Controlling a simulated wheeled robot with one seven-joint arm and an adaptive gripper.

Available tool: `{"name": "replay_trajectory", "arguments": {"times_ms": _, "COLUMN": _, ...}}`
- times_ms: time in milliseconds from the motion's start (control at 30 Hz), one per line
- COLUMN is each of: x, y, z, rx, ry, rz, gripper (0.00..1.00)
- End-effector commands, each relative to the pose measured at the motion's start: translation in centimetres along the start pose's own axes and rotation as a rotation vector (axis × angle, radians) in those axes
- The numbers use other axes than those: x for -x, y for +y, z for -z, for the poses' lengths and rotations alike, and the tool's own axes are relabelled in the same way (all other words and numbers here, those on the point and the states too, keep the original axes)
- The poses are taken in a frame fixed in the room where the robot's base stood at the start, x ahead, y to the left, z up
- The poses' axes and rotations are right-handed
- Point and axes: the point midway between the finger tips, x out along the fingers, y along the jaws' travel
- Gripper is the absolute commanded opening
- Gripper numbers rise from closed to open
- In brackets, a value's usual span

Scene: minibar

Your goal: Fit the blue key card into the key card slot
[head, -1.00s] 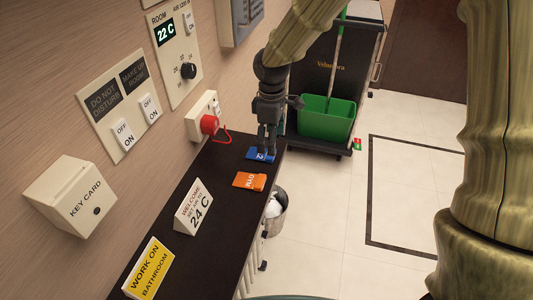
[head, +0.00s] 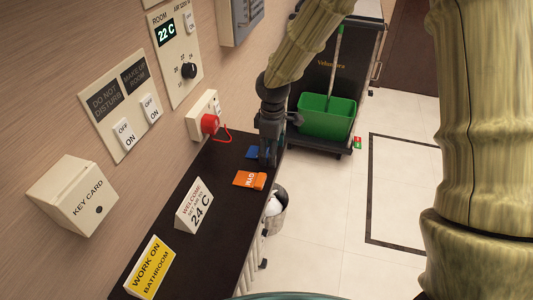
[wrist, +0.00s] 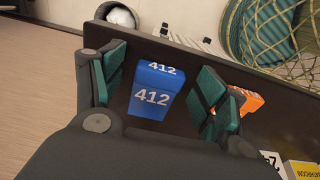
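In the wrist view my gripper (wrist: 160,95) is open, with one green-padded finger on each side of the card and a gap to each. Whether the fingertips reach card height I cannot tell. The key card slot is the cream KEY CARD box (head: 75,196) on the wall at the left, well away from my gripper; its opening is not clear.
An orange card (head: 250,179) lies close to the blue one, also in the wrist view (wrist: 245,100). A 24 C sign (head: 194,207) and a yellow sign (head: 150,268) stand along the dark shelf (head: 165,210).

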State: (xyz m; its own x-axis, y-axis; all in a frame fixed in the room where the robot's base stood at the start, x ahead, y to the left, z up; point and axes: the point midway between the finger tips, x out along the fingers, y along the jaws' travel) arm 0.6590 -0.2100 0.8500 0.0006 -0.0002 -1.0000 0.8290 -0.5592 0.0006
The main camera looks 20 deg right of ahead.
Motion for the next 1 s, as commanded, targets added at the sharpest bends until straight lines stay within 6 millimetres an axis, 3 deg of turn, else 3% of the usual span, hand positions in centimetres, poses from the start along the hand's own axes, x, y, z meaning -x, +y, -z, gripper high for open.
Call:
{"name": "replay_trajectory", "arguments": {"times_ms": 33, "x": 0.0, "y": 0.0, "z": 0.0, "rx": 0.0, "ry": 0.0, "rz": 0.0, "gripper": 0.62}}
{"name": "replay_trajectory", "arguments": {"times_ms": 200, "x": 0.0, "y": 0.0, "z": 0.0, "rx": 0.0, "ry": 0.0, "rz": 0.0, "gripper": 0.34}}
{"name": "replay_trajectory", "arguments": {"times_ms": 633, "x": 0.4, "y": 0.0, "z": 0.0, "rx": -0.001, "ry": 0.001, "rz": 0.0, "gripper": 0.34}}
{"name": "replay_trajectory", "arguments": {"times_ms": 967, "x": 3.8, "y": 0.0, "z": 0.0, "rx": -0.001, "ry": 0.002, "rz": -0.001, "gripper": 0.34}}
{"name": "replay_trajectory", "arguments": {"times_ms": 1000, "x": 3.6, "y": -1.0, "z": 0.0, "rx": 0.002, "ry": -0.001, "rz": 0.001, "gripper": 0.34}}
